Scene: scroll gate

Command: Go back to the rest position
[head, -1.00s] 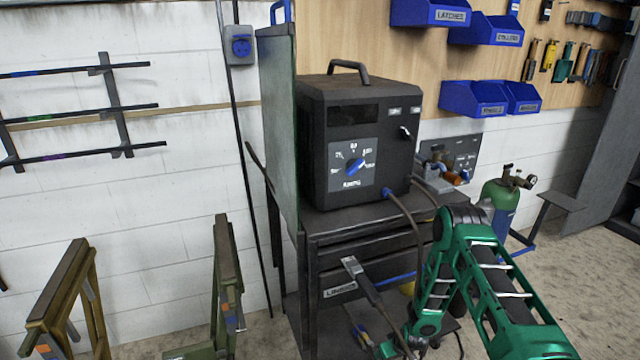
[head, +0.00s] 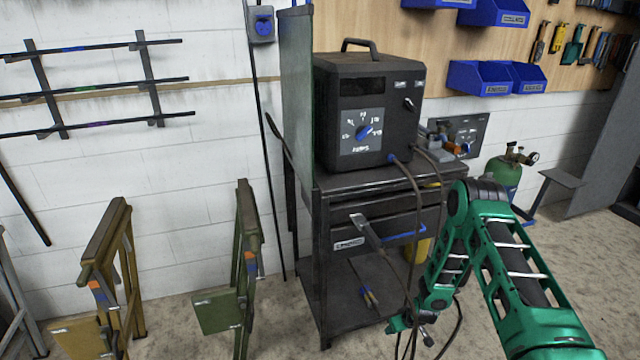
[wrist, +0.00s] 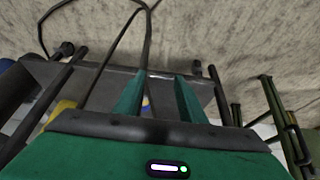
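My gripper (wrist: 160,82) shows in the wrist view with its two green fingers apart and nothing between them. In the head view my green arm reaches in from the lower right, bends at the elbow and hangs down. The gripper end (head: 398,326) is low, in front of the dark cart (head: 330,215), partly blurred among cables. From the head view I cannot tell whether it touches the cart or cables. A black welding machine (head: 362,112) with a blue dial (head: 364,132) stands on the cart top.
A dark cable (head: 408,215) hangs from the machine past my arm. Yellow (head: 130,265) and green (head: 245,275) folded stands are at the left. A green gas cylinder (head: 505,172) stands at the right. Bare floor (head: 570,255) lies at the right.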

